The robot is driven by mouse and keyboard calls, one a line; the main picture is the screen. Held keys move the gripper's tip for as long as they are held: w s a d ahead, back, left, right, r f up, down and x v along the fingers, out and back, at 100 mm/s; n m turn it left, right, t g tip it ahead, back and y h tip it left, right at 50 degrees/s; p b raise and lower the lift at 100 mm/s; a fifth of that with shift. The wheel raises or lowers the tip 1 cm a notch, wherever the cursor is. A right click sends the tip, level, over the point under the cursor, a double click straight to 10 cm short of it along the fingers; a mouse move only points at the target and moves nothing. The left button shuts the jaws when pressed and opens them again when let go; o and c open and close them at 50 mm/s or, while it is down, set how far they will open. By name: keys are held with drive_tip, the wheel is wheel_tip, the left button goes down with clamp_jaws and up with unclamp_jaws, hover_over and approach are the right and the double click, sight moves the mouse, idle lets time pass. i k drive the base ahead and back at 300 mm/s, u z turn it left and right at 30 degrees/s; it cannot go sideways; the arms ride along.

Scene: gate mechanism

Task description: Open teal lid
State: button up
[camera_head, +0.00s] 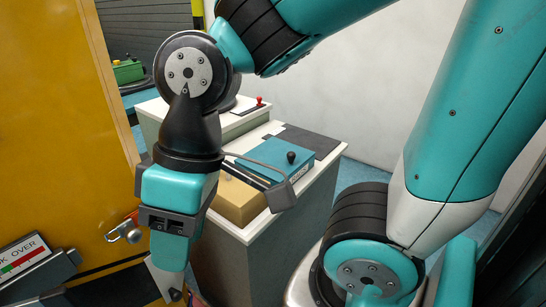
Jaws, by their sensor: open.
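The teal lid (275,155) lies flat on top of a white cabinet, right of my wrist in the head view. A black knob (291,157) stands on it, and a small label is near its right corner. I see nothing held.
A tan block (238,201) sits on the white cabinet (252,262) in front of the lid. A yellow panel (55,120) with a red-and-silver latch (125,231) stands close left of my gripper. A red knob (259,100) is on the white unit behind. A pale wall closes the back.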

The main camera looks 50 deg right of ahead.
sight(276, 152)
drive_tip(key=z, duration=1.8)
drive_tip(key=i, duration=0.35)
drive_tip(key=u, duration=1.15)
